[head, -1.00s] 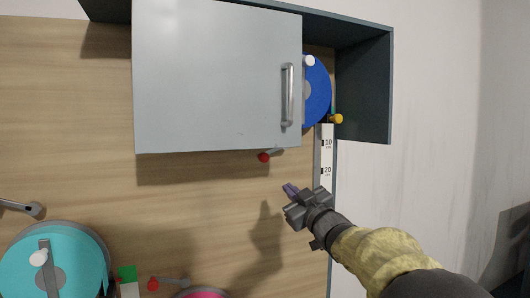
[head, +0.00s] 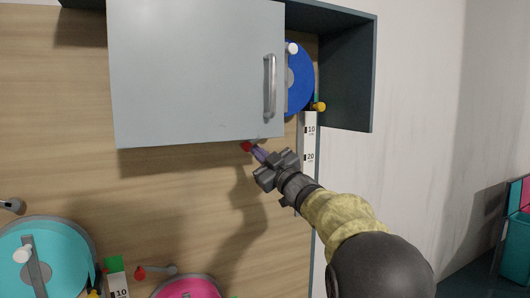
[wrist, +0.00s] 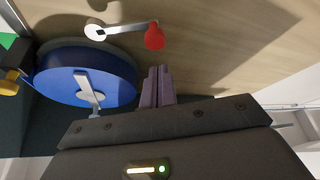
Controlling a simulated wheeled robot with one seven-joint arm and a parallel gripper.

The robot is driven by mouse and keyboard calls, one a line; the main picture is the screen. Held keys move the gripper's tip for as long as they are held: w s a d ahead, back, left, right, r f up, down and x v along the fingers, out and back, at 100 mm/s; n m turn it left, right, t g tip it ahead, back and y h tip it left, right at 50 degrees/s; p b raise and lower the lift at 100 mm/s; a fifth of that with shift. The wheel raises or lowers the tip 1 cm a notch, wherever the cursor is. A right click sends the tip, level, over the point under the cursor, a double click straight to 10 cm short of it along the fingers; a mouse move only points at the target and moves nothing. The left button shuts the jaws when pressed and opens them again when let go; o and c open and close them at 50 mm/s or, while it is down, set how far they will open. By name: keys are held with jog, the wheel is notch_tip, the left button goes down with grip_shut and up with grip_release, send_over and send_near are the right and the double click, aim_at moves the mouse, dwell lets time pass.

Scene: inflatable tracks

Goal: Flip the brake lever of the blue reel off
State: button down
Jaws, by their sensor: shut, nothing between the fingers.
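The blue reel (head: 299,80) is mounted on the wooden board at the upper right, partly hidden behind a grey door in the head view. The wrist view shows more of the blue reel (wrist: 85,72), with its grey crank. Its brake lever (wrist: 125,28) is a metal arm on a white pivot, ending in a red knob (wrist: 154,37). In the head view the red knob (head: 246,146) shows just below the door's lower edge. My gripper (head: 258,153) is shut and empty, its purple fingertips (wrist: 157,88) close beside the knob; I cannot tell whether they touch.
The grey door (head: 195,70) with a metal handle (head: 269,86) hangs above my gripper. A dark cabinet side (head: 347,75) stands to the right. A teal reel (head: 65,265) and a pink reel (head: 190,288) are lower left. The board below the door is mostly clear.

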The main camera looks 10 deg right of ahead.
aim_at(246, 144)
jog(key=p+x, duration=0.2)
jog(key=x, duration=0.2)
jog(key=shift+w+a+r, duration=0.1)
jog(key=shift+r, duration=0.05)
jog(key=shift+w+a, duration=0.25)
jog(key=shift+w, duration=0.2)
jog(key=shift+w+a+n, duration=0.15)
jog(key=shift+n, duration=0.15)
